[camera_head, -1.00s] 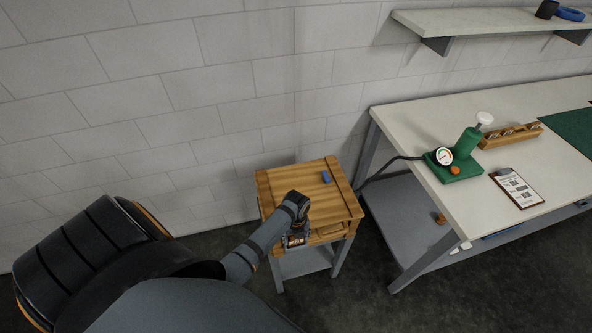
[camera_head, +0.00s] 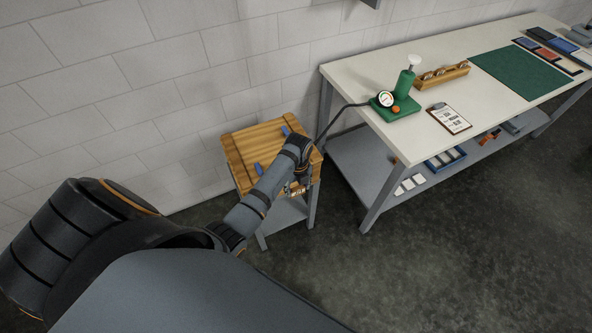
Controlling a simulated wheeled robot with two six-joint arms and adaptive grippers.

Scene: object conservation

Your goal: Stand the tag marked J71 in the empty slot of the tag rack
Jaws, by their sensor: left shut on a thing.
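My left gripper (camera_head: 297,188) is at the front right edge of a wooden chest on a small stand, seen from above. It is shut on a small tan thing, partly hidden by the gripper and too small to read; I cannot tell whether it is the tag J71. A wooden rack (camera_head: 429,83) on the workbench holds several rounded metallic pieces standing in a row; it looks like the tag rack. Its empty slot cannot be made out at this distance. My right gripper is not in view.
The wooden chest (camera_head: 240,152) has blue pieces on top. The workbench (camera_head: 352,75) bears a green gauge stand (camera_head: 402,97), a clipboard (camera_head: 449,118), a green mat (camera_head: 519,72) and several trays. A lower shelf (camera_head: 365,165) holds a blue box (camera_head: 431,166). Open floor lies in front.

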